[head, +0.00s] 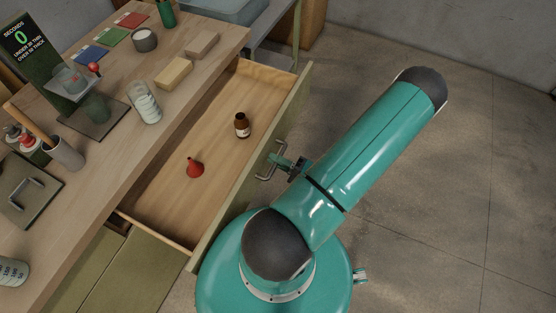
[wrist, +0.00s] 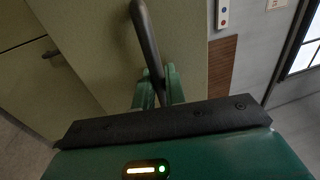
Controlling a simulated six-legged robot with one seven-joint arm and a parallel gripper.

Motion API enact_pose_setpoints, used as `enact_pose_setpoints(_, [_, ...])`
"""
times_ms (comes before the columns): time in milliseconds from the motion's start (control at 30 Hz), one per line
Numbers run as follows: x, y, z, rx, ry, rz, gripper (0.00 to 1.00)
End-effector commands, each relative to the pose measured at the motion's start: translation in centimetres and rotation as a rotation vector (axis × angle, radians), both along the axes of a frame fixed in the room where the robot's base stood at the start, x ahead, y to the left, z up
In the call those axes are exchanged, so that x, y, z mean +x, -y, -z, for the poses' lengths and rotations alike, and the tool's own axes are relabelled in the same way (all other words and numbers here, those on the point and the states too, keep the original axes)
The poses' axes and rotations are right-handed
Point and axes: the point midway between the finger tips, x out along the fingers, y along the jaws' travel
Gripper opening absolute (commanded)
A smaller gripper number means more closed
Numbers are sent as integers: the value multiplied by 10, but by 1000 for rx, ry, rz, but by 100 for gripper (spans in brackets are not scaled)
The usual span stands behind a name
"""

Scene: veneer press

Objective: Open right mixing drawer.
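The right mixing drawer (head: 292,107) stands pulled well out from under the bench, with its inside showing. Its grey bar handle (head: 265,175) is on the olive front panel, which also fills much of the wrist view (wrist: 95,45). My gripper (head: 281,161) is at this handle. In the wrist view, the green fingers of my gripper (wrist: 159,82) sit close on both sides of the handle bar (wrist: 146,35) and appear shut on it. The fingertips are partly hidden by the bar.
The bench top (head: 150,165) holds a yellow block (head: 173,73), a pale block (head: 202,44), a glass jar (head: 145,110) and a stand with a beaker. Another closed olive front (head: 130,275) is at lower left. The concrete floor (head: 440,190) to the right is clear.

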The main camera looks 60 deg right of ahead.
Motion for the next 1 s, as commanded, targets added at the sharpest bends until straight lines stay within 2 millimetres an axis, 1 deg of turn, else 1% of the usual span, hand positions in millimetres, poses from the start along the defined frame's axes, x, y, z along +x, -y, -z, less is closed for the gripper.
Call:
enact_pose_setpoints(333, [-3,1,0,-1,0,1,17])
enact_pose_setpoints(467, [-15,1,2,-2,-1,2,17])
enact_pose_setpoints(567, [-32,2,6,-1,-1,3,17])
enact_pose_setpoints(900, [-105,4,20,-3,-1,5,17])
enact_pose_setpoints(1000, [-121,4,23,-1,0,3,17])
